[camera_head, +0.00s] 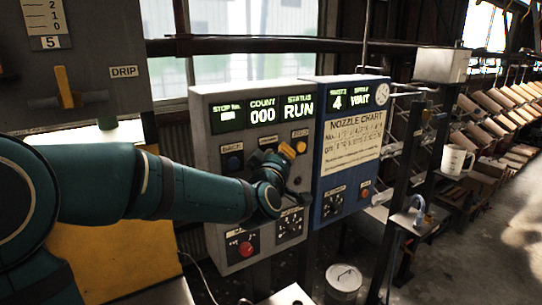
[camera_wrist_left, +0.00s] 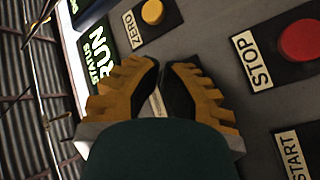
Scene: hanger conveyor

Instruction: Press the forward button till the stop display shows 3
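The grey control panel (camera_head: 212,190) stands in front of me. Its status display (camera_head: 299,106) reads RUN and its count display (camera_head: 263,111) reads 000. The stop number display (camera_head: 229,117) shows a bright mark that I cannot read as a digit. A dark button (camera_head: 234,162) sits under the BACK label. The forward button is hidden behind my left gripper (camera_head: 287,151). In the left wrist view that gripper (camera_wrist_left: 166,72) has its orange-and-black fingers together at the panel face, with a label partly visible between them. I cannot tell whether it touches a button. My right gripper is out of view.
The yellow ZERO button (camera_wrist_left: 152,11) is close to the fingertips. The red STOP button (camera_wrist_left: 301,40) and a START label (camera_wrist_left: 294,155) lie to the right. A blue panel (camera_head: 346,185) showing 4 and WAIT adjoins the grey one.

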